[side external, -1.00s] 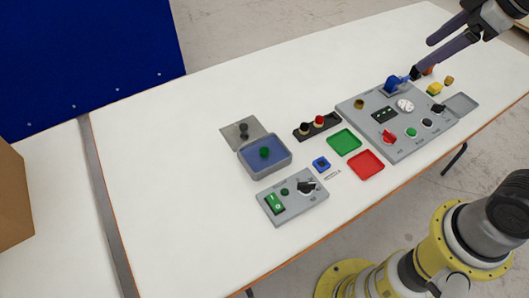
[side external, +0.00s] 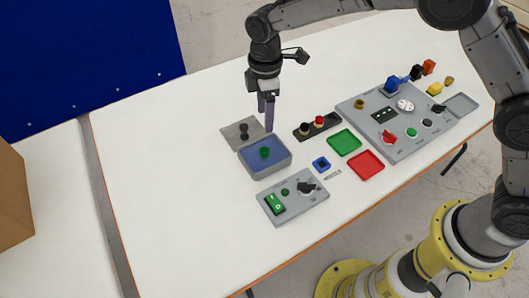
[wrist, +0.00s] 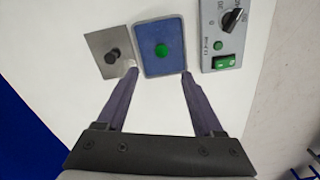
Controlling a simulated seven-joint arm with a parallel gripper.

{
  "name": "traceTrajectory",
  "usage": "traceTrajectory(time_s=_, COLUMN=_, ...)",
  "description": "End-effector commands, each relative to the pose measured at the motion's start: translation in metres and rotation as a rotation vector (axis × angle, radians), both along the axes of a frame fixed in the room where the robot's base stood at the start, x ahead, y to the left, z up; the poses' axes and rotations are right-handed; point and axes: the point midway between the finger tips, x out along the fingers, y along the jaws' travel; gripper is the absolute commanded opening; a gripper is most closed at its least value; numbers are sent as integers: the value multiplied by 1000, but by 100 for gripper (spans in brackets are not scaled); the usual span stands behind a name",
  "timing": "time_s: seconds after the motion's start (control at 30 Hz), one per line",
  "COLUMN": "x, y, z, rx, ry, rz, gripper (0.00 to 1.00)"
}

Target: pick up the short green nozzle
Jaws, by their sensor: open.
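The short green nozzle (side external: 265,152) sits upright in the blue foam inside a grey box (side external: 262,172) on the white table. It also shows in the wrist view as a green disc (wrist: 162,50) on the blue foam. My gripper (side external: 267,115) points down above the table, near the back edge of the box. In the wrist view my gripper (wrist: 160,72) is open, its two purple fingers empty and apart, with the nozzle beyond and between their tips. The exact height above the foam is hard to tell.
A grey plate with a dark knob (side external: 243,132) lies beside the box. A control box (side external: 292,197) with a green switch stands in front. A black holder (side external: 317,126), green tray (side external: 344,142) and red tray (side external: 366,165) lie right. The table's left side is clear.

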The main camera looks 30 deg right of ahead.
Motion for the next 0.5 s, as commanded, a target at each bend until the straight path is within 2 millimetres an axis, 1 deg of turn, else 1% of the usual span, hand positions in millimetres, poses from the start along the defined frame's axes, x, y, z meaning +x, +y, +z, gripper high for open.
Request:
traceTrajectory(time_s=0.07, x=-3, y=4, z=-9, rx=-3, ry=7, rz=10, gripper=69)
traceTrajectory(time_s=0.17, x=-4, y=4, z=-22, rx=-4, ry=8, rz=10, gripper=69)
traceTrajectory(time_s=0.3, x=-4, y=4, z=-49, rx=-4, ry=8, rz=9, gripper=69)
traceTrajectory(time_s=0.5, x=-3, y=4, z=-79, rx=-3, ry=6, rz=8, gripper=69)
